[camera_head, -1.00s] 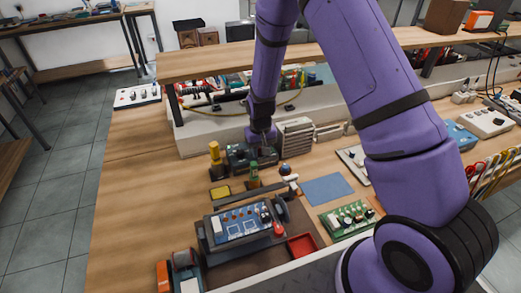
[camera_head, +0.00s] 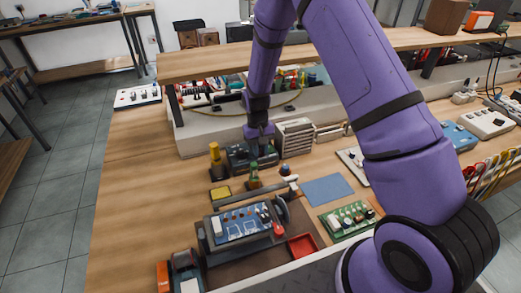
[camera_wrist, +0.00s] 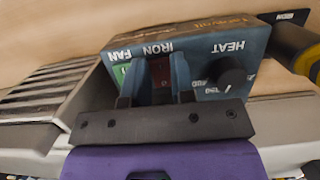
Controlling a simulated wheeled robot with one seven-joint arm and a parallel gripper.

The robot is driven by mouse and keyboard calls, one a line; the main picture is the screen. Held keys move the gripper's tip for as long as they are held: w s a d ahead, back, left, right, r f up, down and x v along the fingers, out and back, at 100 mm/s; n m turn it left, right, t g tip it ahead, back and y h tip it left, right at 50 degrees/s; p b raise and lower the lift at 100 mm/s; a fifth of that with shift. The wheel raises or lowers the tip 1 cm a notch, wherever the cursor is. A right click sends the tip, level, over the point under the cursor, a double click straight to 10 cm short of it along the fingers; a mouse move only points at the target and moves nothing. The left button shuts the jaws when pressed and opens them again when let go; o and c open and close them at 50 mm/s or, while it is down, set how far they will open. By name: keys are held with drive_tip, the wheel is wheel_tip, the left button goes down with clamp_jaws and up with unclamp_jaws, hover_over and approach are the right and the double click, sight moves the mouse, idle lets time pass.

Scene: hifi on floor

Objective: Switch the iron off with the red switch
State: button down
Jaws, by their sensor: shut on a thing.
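The blue-grey soldering station (camera_wrist: 215,45) fills the upper middle of the wrist view, its labels upside down: FAN, IRON and HEAT. It also shows in the head view (camera_head: 236,155), at the back of the bench. The red switch (camera_wrist: 161,72) is under the IRON label. The green switch (camera_wrist: 120,73) is under FAN, and a dark knob (camera_wrist: 231,75) is near HEAT. My gripper (camera_wrist: 158,85) is at the station's front, with one finger on each side of the red switch, closed on it. The fingers and palm hide the lower part of the panel.
A ribbed pale box (camera_head: 295,138) stands right beside the station. A yellow-and-black handle (camera_wrist: 303,50) is close on the other side. A shelf (camera_head: 330,50) overhangs the back.

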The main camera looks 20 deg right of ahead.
drive_tip(key=shift+g, duration=0.3)
drive_tip(key=c, duration=1.2)
unclamp_jaws()
drive_tip(key=shift+c, duration=0.2)
drive_tip(key=shift+w+r, duration=0.1)
drive_tip(key=shift+v, duration=3.65)
